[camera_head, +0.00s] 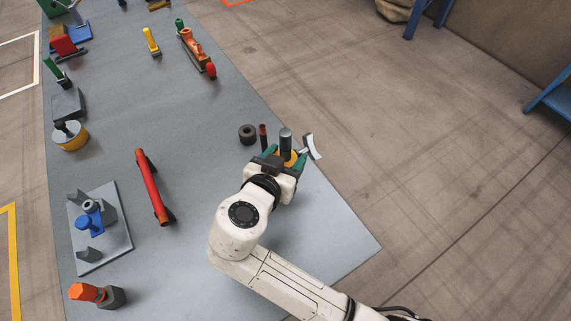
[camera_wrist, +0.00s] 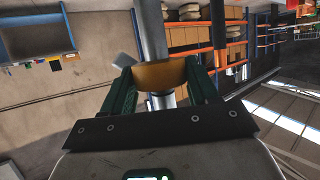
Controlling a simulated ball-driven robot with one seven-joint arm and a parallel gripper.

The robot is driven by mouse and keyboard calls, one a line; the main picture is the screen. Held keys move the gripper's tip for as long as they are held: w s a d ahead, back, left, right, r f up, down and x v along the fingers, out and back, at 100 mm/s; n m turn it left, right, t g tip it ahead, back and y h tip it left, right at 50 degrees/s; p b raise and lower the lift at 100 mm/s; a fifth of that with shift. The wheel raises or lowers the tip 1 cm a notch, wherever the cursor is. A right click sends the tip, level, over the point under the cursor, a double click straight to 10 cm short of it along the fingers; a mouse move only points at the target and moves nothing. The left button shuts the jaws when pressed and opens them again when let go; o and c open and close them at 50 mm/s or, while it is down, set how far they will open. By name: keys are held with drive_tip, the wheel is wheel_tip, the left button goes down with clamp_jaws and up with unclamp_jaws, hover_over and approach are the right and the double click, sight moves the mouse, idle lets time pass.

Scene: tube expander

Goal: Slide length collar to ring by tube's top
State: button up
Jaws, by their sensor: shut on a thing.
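A yellow-orange collar (camera_wrist: 160,74) sits around a grey upright tube (camera_wrist: 152,30) in the wrist view. My gripper (camera_wrist: 161,88) has its two green fingers on either side of the collar and is shut on it. In the head view, my gripper (camera_head: 285,160) is by the table's right edge, with the yellow collar (camera_head: 287,155) between its fingers. The grey tube (camera_head: 286,142) rises above the collar, and its top end looks dark. A ring near the tube's top cannot be made out clearly.
A white curved piece (camera_head: 313,147) is just right of the tube. A brown upright rod (camera_head: 263,136) and a dark ring-shaped part (camera_head: 248,129) stand close on the left. A red bar (camera_head: 150,184) lies further left. The table (camera_head: 215,130) between is clear.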

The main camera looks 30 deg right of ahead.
drive_tip(key=shift+w+a+r, duration=0.1)
drive_tip(key=shift+r, duration=0.35)
drive_tip(key=o, duration=1.4)
drive_tip(key=shift+f, duration=0.1)
drive_tip(key=shift+a, duration=0.1)
drive_tip(key=b+v, duration=0.2)
drive_tip(key=v, duration=0.8)
drive_tip(key=shift+s+a, duration=0.25)
drive_tip(key=shift+s, duration=0.05)
